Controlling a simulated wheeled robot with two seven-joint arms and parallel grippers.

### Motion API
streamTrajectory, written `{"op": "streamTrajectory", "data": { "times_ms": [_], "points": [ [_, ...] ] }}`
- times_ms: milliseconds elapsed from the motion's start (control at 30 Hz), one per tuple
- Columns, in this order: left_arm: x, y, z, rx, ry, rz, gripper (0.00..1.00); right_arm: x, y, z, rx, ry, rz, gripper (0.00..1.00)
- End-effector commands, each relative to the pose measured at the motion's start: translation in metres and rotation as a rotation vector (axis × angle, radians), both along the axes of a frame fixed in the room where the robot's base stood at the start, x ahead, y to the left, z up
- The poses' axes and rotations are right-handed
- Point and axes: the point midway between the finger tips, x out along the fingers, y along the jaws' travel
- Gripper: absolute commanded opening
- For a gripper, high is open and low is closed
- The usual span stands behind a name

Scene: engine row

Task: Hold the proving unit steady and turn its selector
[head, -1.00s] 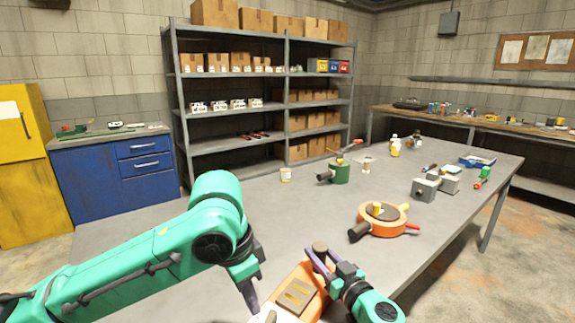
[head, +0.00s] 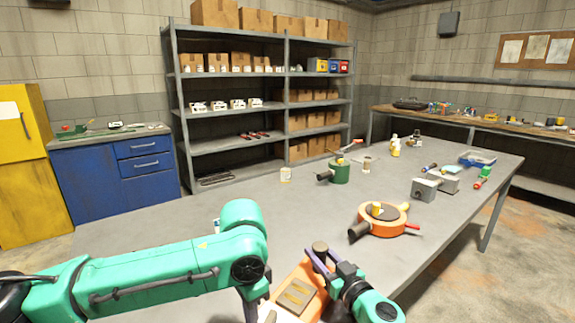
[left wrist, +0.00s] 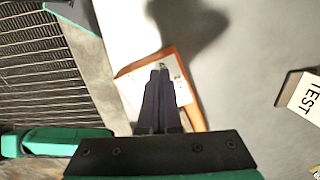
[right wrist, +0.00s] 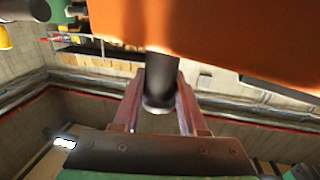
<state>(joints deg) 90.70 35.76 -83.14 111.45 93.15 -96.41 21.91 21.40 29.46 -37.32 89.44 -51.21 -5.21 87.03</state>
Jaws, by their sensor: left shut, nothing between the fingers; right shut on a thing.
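The proving unit (head: 298,290), an orange box with a dark panel on top, is at the near edge of the table. A dark round handle (right wrist: 162,75) sticks out of it. My right gripper (head: 320,258) is shut on that handle, which shows between its fingers in the right wrist view. My left gripper (left wrist: 160,80) is shut and empty, its fingertips over the unit's orange and white face (left wrist: 190,98). It cannot be told whether they touch it. The left fingers partly hide the face, and the selector cannot be made out clearly.
An orange round device (head: 382,222) with a dark handle stands to the right on the table (head: 160,215). A green pot-like device (head: 340,172) and grey blocks (head: 424,190) stand farther back. A box marked TEST (left wrist: 302,98) lies beside the unit. The table's left part is mostly clear.

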Motion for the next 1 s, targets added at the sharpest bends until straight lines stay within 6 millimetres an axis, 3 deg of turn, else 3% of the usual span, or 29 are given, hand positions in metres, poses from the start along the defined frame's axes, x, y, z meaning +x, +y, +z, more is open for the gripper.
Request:
{"op": "streamTrajectory", "data": {
  "times_ms": [1000],
  "points": [
    [0.0044, -0.0084, 0.0003, 0.001, 0.001, -0.001, 0.00, 0.0000, 0.0001, 0.0011, 0.002, -0.001, 0.000, 0.00]
  ]
}}
